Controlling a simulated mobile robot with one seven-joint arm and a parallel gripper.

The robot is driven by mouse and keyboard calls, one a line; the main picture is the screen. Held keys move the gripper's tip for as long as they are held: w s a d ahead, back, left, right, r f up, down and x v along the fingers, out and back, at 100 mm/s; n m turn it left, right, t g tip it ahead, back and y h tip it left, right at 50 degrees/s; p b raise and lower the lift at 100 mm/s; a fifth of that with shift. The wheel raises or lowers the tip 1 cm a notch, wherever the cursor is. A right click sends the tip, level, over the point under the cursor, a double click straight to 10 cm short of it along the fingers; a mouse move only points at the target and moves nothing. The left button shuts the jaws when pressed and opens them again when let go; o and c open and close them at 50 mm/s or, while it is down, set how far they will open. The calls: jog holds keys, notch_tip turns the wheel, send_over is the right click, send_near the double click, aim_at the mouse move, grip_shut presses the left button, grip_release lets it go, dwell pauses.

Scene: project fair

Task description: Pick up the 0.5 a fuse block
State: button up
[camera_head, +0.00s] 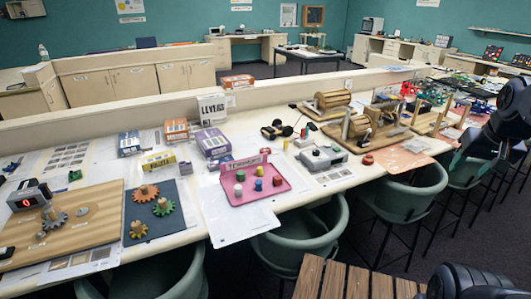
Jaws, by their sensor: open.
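I cannot tell which thing is the 0.5 A fuse block, as no label is readable at this size. A small sign stands at the tray's back edge. Dark parts of my own arm show at the right edge and bottom right, far from the tray. The fingers of my gripper are not visible.
A grey device (322,158) stands right of the tray, with a red round piece (367,160) beyond it. A gear board (152,209) lies left, and boxes (212,141) stand behind. Green chairs (302,240) line the front edge. A slatted wooden surface (345,282) is at the bottom.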

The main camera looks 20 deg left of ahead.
jog(key=w+a+r+n+g, duration=0.1)
jog(key=w+a+r+n, duration=0.35)
jog(key=w+a, duration=0.55)
jog(key=w+a+r+n+g, duration=0.1)
jog(key=w+a+r+n, duration=0.35)
jog(key=w, duration=0.95)
jog(key=w+a+f+n, duration=0.3)
jog(key=w+a, duration=0.2)
jog(key=a, duration=0.5)
jog(key=w+a+f+n, duration=0.4)
jog(key=w+a, duration=0.2)
jog(key=a, duration=0.4)
jog(key=n+g, duration=0.3)
jog(key=n, duration=0.6)
send_over(265, 149)
notch_tip(265, 149, down, 21)
notch_tip(265, 149, down, 5)
jog(key=shift+d+f, duration=0.1)
jog(key=shift+s+f, duration=0.1)
jog(key=shift+f, duration=2.4)
jog(key=c, duration=1.1)
